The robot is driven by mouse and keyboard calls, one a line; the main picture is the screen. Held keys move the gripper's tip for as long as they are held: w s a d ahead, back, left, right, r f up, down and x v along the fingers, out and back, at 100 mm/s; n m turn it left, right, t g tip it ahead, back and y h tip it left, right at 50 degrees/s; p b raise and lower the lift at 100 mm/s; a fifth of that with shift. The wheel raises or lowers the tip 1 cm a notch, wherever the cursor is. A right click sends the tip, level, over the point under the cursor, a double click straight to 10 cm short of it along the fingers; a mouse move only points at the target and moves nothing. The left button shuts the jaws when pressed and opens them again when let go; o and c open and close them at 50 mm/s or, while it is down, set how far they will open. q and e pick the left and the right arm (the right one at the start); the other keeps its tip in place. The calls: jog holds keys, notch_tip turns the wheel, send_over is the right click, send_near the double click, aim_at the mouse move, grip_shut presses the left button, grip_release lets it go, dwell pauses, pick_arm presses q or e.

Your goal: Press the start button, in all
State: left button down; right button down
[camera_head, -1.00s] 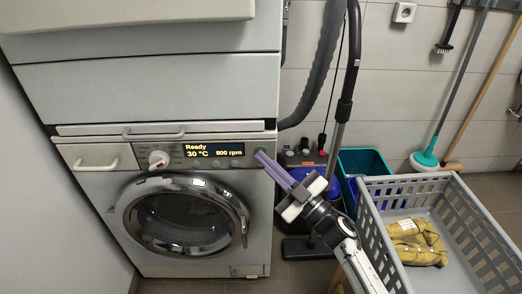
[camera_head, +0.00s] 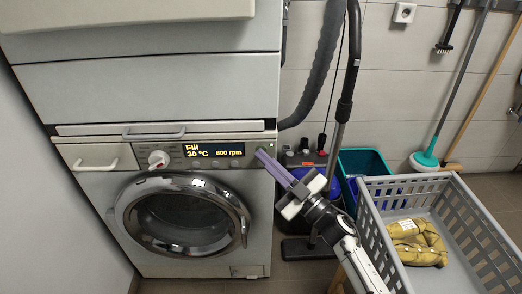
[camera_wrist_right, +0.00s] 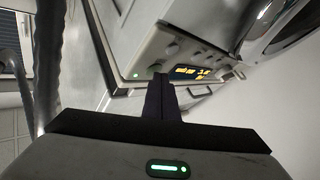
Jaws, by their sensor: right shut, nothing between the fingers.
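The washing machine (camera_head: 90,184) stands at the left in the head view, with its round door (camera_head: 184,215) shut. Its display (camera_head: 213,149) reads "Fill", 30 °C and 600 or 800 rpm. A dial (camera_head: 158,159) sits left of the display. My right gripper (camera_head: 259,154) is shut and empty, its fingertips at the right end of the control panel, where the start button is; I cannot tell whether they touch it. In the right wrist view the shut fingers (camera_wrist_right: 162,85) point at the panel, and a small green light (camera_wrist_right: 136,76) shows left of the tips. My left gripper is out of view.
A vacuum cleaner hose (camera_head: 318,70), a teal bin (camera_head: 366,164) and a mop or broom (camera_head: 427,157) stand behind my right arm.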

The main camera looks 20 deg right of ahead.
jog(key=shift+s, duration=0.15)
jog(key=shift+s+a+p, duration=0.2)
jog(key=shift+s+p, duration=0.2)
jog(key=shift+s, duration=0.2)
jog(key=shift+s, duration=0.1)
